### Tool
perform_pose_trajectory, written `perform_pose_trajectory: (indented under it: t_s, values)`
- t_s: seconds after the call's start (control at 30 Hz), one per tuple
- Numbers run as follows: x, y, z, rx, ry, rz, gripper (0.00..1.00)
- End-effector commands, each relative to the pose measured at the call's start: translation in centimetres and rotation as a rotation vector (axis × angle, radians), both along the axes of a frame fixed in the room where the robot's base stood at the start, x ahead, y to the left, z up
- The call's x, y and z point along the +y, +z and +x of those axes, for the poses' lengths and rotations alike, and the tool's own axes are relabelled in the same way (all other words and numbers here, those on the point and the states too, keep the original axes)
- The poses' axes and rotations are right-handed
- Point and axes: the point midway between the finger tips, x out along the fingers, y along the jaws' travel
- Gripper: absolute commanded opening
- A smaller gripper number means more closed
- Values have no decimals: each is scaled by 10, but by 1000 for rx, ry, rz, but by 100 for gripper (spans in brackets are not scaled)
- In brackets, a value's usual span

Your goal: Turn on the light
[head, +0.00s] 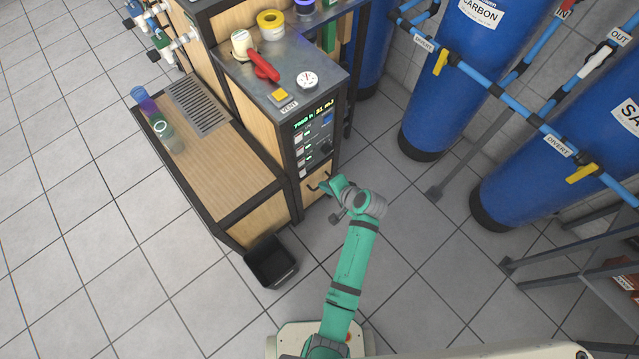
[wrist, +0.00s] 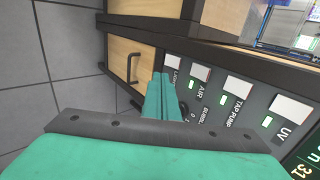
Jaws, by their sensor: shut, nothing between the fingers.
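In the head view my gripper (head: 321,185) is low in front of the cabinet, near the panel's bottom edge.
White switches for AIR (wrist: 196,73), TAP PUMP (wrist: 237,90) and UV (wrist: 290,106) have pale green lamps beside them. A drawer handle (wrist: 132,68) is close to my fingers. A black bin (head: 270,262) stands on the floor. Blue tanks (head: 440,95) stand right.

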Motion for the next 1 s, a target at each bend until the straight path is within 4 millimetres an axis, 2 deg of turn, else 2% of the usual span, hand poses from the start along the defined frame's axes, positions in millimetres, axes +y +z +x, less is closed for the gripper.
perform_pose_trajectory:
  t_s: [0.2,0.5,0.7,1.0]
  values:
    - [-7,11,-9,1,-1,0,0]
    - [-8,12,-10,1,-2,0,0]
    - [-9,-2,-14,3,-4,0,0]
    - [-7,-4,-11,1,-1,0,0]
